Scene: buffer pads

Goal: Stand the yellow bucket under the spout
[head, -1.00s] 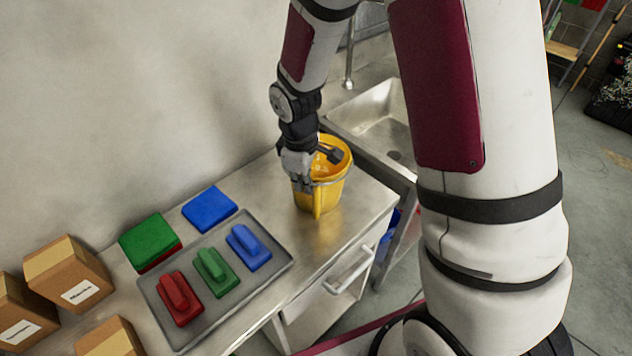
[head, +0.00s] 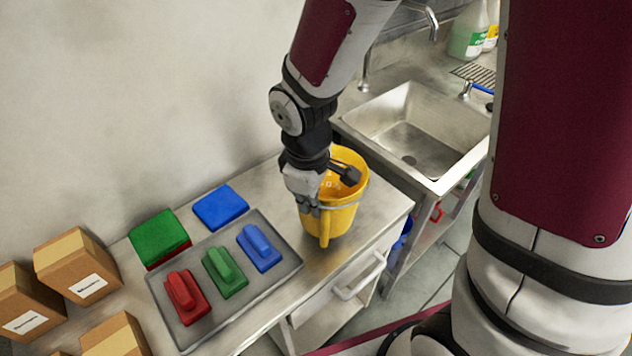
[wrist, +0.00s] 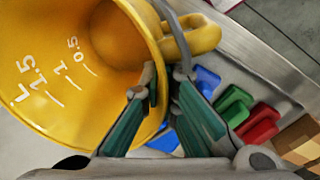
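The yellow bucket (head: 345,215) stands upright on the metal counter, left of the sink. Its open mouth and volume marks fill the left of the wrist view (wrist: 60,90). My gripper (head: 310,205) is at the bucket's near-left rim, by its yellow handle. In the wrist view my gripper's fingers (wrist: 160,85) straddle the bucket wall, one inside and one outside, and look shut on it. The fingertip contact is partly hidden. The spout (head: 433,30) hangs over the metal sink (head: 410,130), to the right of and behind the bucket.
A grey tray (head: 205,310) holds red, green and blue handled pads left of the bucket. Green (head: 160,235) and blue (head: 220,206) pads lie behind it. Cardboard boxes (head: 78,268) stand at far left. Bottles (head: 468,35) stand behind the sink. The sink basin is empty.

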